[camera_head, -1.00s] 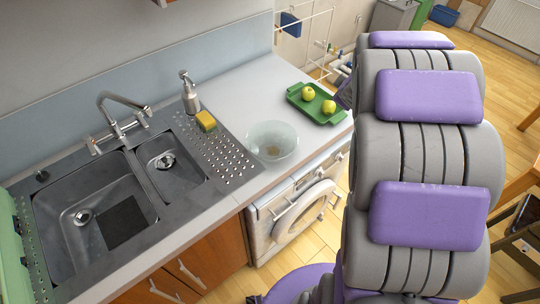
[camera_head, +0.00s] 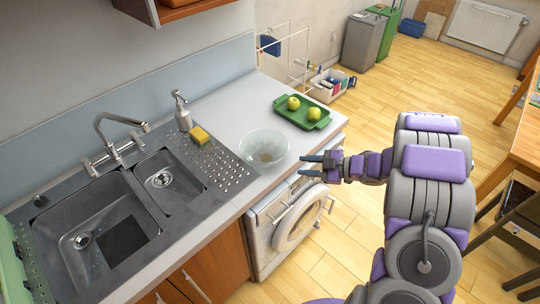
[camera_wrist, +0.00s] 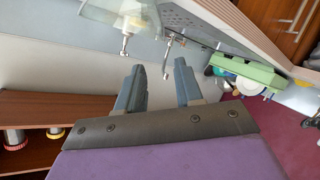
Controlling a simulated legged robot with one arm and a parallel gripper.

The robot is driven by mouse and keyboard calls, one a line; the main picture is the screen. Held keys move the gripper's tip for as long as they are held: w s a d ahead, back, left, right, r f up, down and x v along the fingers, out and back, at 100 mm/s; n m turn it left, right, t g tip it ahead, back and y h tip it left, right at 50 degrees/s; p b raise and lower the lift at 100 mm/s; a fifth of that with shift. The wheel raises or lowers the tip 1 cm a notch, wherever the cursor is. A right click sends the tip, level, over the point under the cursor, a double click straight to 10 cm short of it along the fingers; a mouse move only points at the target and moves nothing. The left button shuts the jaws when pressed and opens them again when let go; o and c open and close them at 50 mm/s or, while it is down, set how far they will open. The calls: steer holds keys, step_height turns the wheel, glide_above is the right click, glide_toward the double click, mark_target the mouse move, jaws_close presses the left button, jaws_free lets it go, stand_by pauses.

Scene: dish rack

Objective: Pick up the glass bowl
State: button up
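The clear glass bowl (camera_head: 263,150) stands upright on the white counter, right of the metal draining board, in the head view. My gripper (camera_head: 307,166) is to the right of the bowl, near the counter's front edge, with a gap between its fingertips and the bowl. The two fingers are apart with nothing between them. In the wrist view my gripper (camera_wrist: 158,72) also shows open and empty. A clear, glassy shape at the top left of that view looks like part of the bowl (camera_wrist: 120,14).
A washing machine (camera_head: 268,230) is under the counter.

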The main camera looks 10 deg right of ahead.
steer(key=b, duration=0.2)
glide_toward(257, 163)
steer(key=x, duration=0.2)
steer(key=s+x, duration=0.1)
steer(key=x, duration=0.2)
steer(key=shift+a+f, duration=0.1)
steer(key=shift+a, duration=0.15)
steer(key=shift+w+d+f, duration=0.15)
steer(key=shift+w, duration=0.1)
steer(key=shift+w+d, duration=0.2)
steer(key=shift+d, duration=0.75)
steer(key=shift+w+f, duration=0.1)
steer(key=a, duration=0.2)
steer(key=w+a+b, duration=0.1)
steer(key=a, duration=0.1)
steer(key=w+a+f, duration=0.1)
steer(key=a, duration=0.2)
steer(key=shift+w+f+b, duration=0.1)
steer(key=shift+w+b, duration=0.1)
steer(key=shift+b, duration=0.2)
steer(key=shift+w+d, duration=0.1)
steer(key=shift+d, duration=1.35)
steer(key=shift+c, duration=1.3)
steer(key=shift+a, duration=0.25)
steer(key=shift+c, duration=0.8)
steer(key=shift+a, duration=1)
jaws_close()
steer(key=shift+d, duration=1)
steer(key=shift+a, duration=0.65)
